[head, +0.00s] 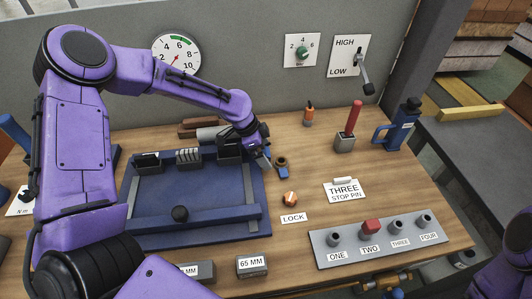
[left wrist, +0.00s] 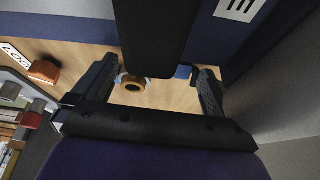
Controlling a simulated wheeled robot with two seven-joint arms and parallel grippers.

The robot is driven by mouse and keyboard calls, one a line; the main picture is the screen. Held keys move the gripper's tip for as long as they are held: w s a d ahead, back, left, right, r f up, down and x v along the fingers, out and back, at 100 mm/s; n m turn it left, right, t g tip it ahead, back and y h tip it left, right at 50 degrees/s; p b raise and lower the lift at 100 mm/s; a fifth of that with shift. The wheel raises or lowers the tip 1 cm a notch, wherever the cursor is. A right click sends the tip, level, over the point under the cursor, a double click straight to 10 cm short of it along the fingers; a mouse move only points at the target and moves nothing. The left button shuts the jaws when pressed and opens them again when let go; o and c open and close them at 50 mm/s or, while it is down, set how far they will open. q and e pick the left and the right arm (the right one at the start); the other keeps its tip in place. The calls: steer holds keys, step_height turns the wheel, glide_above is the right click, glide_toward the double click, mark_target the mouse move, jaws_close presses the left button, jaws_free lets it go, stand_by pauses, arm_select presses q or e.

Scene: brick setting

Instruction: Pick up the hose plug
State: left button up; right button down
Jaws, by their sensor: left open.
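A small brass-coloured round piece with a dark hole (head: 281,162) stands on the wooden bench, just right of the blue tray; it looks like the hose plug, though no label shows. In the left wrist view it appears as an orange-brown ring (left wrist: 133,86) between my fingers, nearer the left one. My left gripper (head: 262,160) is just left of it, pointing down. In the left wrist view the gripper (left wrist: 152,88) is open with nothing clasped; a dark bar covers part of the space between the fingers. My right gripper is out of view.
The blue tray (head: 150,205) lies left. An orange knob (head: 289,198) sits by the LOCK label (head: 293,218). A grey socket block (head: 375,239) is at front right.

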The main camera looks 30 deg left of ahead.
arm_select(q)
steer(key=shift+w+d+f, duration=0.1)
steer(key=shift+w+f, duration=0.05)
steer(key=shift+f, duration=0.15)
steer(key=c, duration=1.2)
steer(key=shift+o, duration=0.2)
steer(key=shift+r, duration=0.1)
